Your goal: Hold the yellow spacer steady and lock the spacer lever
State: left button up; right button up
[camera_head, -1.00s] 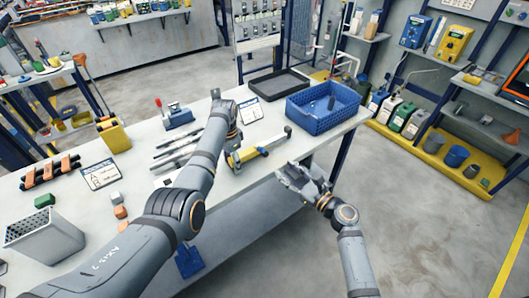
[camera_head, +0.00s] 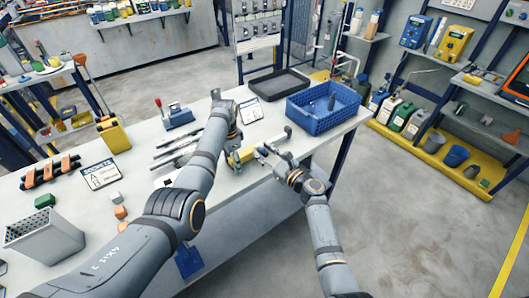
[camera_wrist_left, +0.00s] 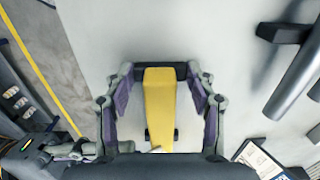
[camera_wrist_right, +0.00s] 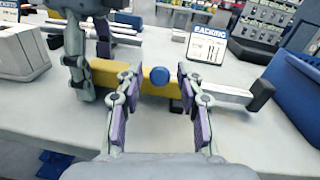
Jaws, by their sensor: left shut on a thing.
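The yellow spacer (camera_head: 245,155) lies on the workbench, joined to a pale bar with a dark end block. My left gripper (camera_head: 231,158) is shut on the spacer; in the left wrist view the spacer (camera_wrist_left: 159,105) runs between its fingers. In the right wrist view, a round blue knob (camera_wrist_right: 160,75) sits on the spacer's near side; it looks like the lever's end. My right gripper (camera_wrist_right: 159,82) is open, its fingers on either side of the knob from this view. I cannot tell whether they touch it. It also shows beside the spacer in the head view (camera_head: 269,152).
A blue crate (camera_head: 322,117) and a black tray (camera_head: 278,85) stand further back. A sign card (camera_head: 250,111) stands behind the spacer. Metal rods (camera_head: 178,150) lie left of my left arm. The bench's front edge is under my right arm.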

grip_shut()
jog(key=shift+s+f+t+y, duration=0.1)
jog(key=shift+f+t+y, duration=0.15)
jog(key=shift+t+y, duration=0.05)
jog(key=shift+s+f+t+y, duration=0.1)
jog(key=shift+f+t+y, duration=0.35)
jog(key=shift+t+y, duration=0.2)
jog(key=shift+d, duration=0.1)
jog(key=shift+o, duration=1.3)
grip_release()
jog(key=shift+d, duration=0.1)
jog(key=v, duration=1.2)
